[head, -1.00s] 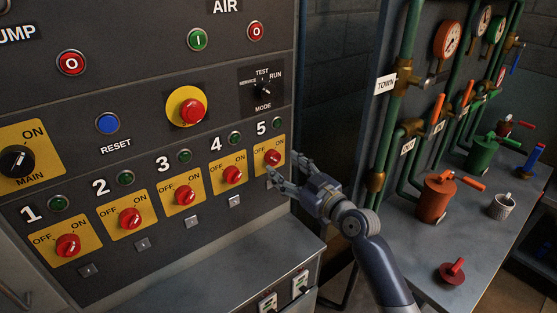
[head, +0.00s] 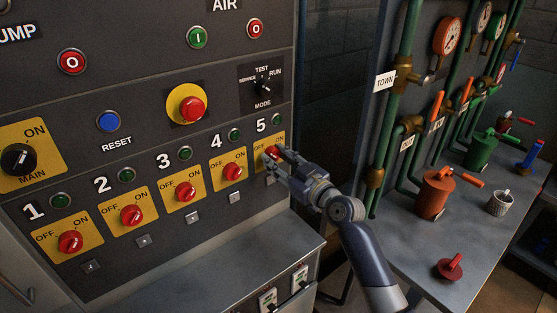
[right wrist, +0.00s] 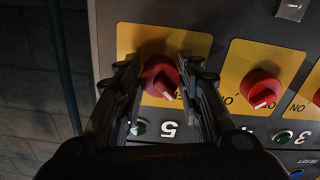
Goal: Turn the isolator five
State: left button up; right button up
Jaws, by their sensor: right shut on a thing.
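Isolator five is a red rotary knob (head: 271,153) on a yellow OFF/ON plate (head: 282,141), at the right end of the row in the head view. My right gripper (head: 275,161) is at the knob and partly covers it. In the right wrist view the picture is upside down, and the red knob (right wrist: 160,76) sits between the two fingers of my right gripper (right wrist: 158,70), which is shut on it. Its pale mark points to the lower right there. The plate's lettering is mostly hidden by the fingers. My left gripper is not in view.
Isolator four (head: 232,171) is close beside, with isolators three (head: 185,191), two (head: 131,215) and one (head: 70,242) further left. A red emergency button (head: 192,108) is above. A grey ledge (head: 235,255) juts out below. A bench with pipes and a red canister (head: 433,196) stands right.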

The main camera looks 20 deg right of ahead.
jog(key=shift+m, duration=0.3)
jog(key=m+p, duration=0.1)
jog(key=m, duration=0.2)
jog(key=shift+m, duration=0.3)
jog(key=m, duration=0.2)
jog(key=m+p, duration=0.1)
jog(key=m, duration=0.1)
jog(key=shift+a+r+m, duration=0.15)
jog(key=shift+m, duration=0.15)
jog(key=m+p, duration=0.1)
jog(key=m, duration=0.3)
jog(key=shift+m+p, duration=0.3)
jog(key=shift+p, duration=0.1)
jog(key=shift+m+p, duration=0.7)
jog(key=shift+m, duration=1.5)
jog(key=o, duration=1.1)
jog(key=shift+c, duration=0.2)
